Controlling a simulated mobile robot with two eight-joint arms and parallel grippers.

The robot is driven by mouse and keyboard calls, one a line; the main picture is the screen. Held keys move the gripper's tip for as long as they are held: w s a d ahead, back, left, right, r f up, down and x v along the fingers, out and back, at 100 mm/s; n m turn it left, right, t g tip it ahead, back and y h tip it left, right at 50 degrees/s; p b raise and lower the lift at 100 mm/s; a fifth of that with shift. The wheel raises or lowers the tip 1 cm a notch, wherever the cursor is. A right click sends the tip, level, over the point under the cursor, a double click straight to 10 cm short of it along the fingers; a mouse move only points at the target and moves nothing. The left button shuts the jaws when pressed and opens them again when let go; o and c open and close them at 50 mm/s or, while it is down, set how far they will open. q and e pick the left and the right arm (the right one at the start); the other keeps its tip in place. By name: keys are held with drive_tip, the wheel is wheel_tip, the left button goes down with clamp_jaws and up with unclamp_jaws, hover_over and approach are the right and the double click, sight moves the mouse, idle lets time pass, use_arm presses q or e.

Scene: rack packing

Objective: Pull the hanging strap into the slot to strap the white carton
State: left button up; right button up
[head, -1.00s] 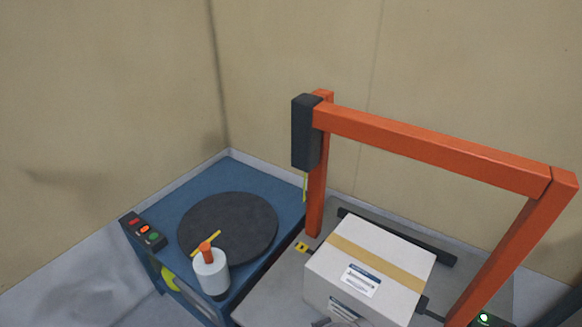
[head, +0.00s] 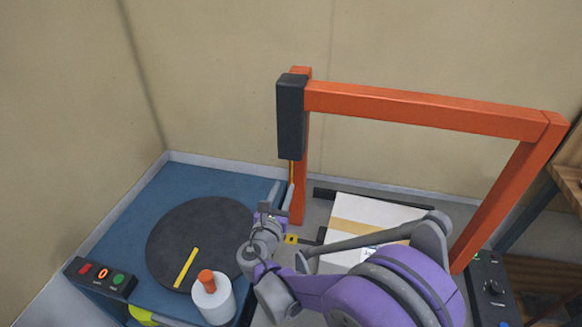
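The white carton (head: 372,213) with a tan tape band sits under the orange arch, its front largely hidden by my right arm. The thin yellow strap (head: 291,171) hangs from the dark box (head: 290,118) on the arch's left post. Its lower end is hidden at my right gripper (head: 276,203). That gripper's fingers look apart, beside the post and close to the strap; I see no clear grip on it. A small yellow-marked part (head: 291,239), possibly the slot, lies at the post's foot. My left gripper is out of view.
A blue machine (head: 110,225) with a dark turntable (head: 205,225) stands at left. A yellow stick (head: 186,267) lies on the turntable, and a white bottle with an orange cap (head: 213,300) stands in front. The orange arch (head: 425,108) spans the carton. A black control box (head: 490,285) is at right.

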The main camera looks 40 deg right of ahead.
sight(292, 167)
drive_tip(key=shift+n, duration=0.3)
drive_tip(key=x, duration=0.5)
drive_tip(key=p+x, duration=0.1)
drive_tip(key=x, duration=0.5)
drive_tip(key=shift+r, duration=0.25)
clamp_jaws()
idle(0.7)
